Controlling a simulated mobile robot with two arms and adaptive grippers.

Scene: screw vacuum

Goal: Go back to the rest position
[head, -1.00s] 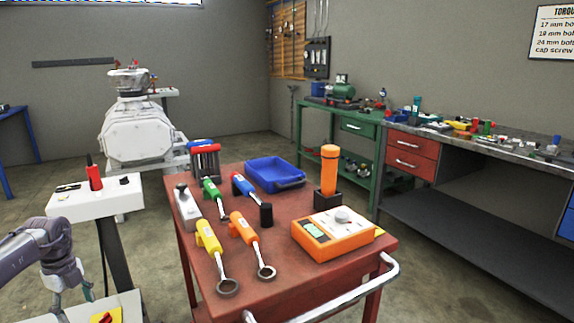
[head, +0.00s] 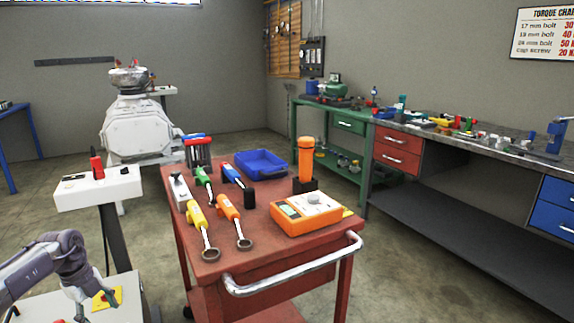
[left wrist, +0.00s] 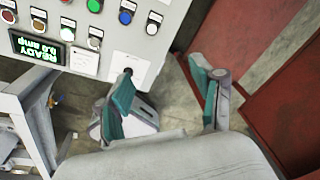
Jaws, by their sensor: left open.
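My left gripper (head: 88,296) is at the lower left of the head view, left of the red cart and over a light surface with a yellow piece on it. In the left wrist view the gripper (left wrist: 165,95) has its two teal-tipped fingers apart with nothing between them. Beyond them are a grey control panel (left wrist: 85,30) with coloured buttons and a green display reading "READY 0.0 amp". My right gripper shows in no view.
The red cart (head: 285,250) holds several wrenches, a blue bin (head: 262,165) and an orange-and-white device (head: 308,212). A white pump (head: 135,125) stands behind. A green bench (head: 345,125) and a grey workbench (head: 470,148) line the right wall. Floor between cart and bench is clear.

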